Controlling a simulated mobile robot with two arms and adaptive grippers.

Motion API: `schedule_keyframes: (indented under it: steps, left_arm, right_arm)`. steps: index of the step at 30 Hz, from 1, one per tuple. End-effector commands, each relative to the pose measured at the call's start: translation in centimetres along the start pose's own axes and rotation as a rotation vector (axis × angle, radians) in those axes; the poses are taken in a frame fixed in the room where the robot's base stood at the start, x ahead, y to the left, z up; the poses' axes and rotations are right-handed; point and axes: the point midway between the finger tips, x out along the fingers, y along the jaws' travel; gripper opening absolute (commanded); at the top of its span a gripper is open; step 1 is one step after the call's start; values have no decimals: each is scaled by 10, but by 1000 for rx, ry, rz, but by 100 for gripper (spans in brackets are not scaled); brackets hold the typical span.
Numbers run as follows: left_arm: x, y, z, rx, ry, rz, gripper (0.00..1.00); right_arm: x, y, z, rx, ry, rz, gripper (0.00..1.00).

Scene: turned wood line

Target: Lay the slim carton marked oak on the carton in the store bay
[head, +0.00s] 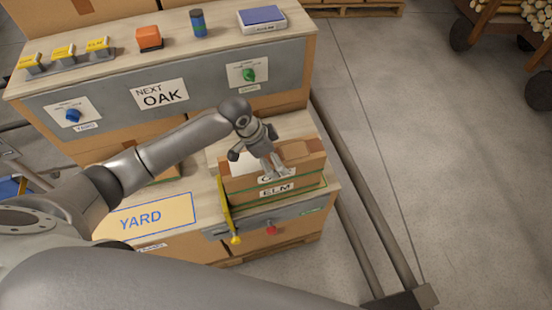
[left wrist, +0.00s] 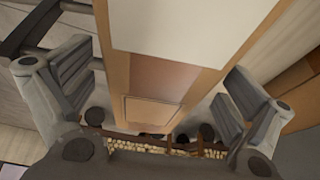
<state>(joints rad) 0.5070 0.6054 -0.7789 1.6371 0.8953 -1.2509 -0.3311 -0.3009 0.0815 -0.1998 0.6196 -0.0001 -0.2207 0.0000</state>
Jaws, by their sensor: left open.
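In the head view a slim brown carton with a white label (head: 305,163) lies on a carton marked ELM (head: 305,186) in the green-outlined bay at the lower bench's right. Its lettering starts with O; my gripper hides the rest. My left gripper (head: 262,160) is over this upper carton with its fingers apart. In the left wrist view a tan carton with a pale label (left wrist: 163,75) shows between the open fingers of the left gripper (left wrist: 155,100). I cannot tell whether either finger touches it. My right gripper is not in view.
A yellow upright bar (head: 225,207) stands at the bay's left edge, with a red knob (head: 271,230) on the front below. The YARD pad (head: 150,218) lies left. A sign reading NEXT OAK (head: 161,96) is on the panel behind. Open floor (head: 450,170) lies right.

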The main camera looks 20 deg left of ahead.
Motion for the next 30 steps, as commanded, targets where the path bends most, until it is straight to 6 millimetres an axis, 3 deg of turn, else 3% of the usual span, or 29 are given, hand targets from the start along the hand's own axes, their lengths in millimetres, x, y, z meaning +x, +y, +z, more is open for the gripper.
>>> schedule_keyframes:
  steps: [6,13,18,30]
  left_arm:
    - [-50,-1,0,3,0,-3,100]
    - [-86,-1,0,2,1,-2,100]
    - [-96,0,0,1,-1,1,100]
    - [-96,0,0,1,-1,1,100]
  right_arm:
    - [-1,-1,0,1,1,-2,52]
    - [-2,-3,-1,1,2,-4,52]
    - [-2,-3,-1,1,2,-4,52]
    - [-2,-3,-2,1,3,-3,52]
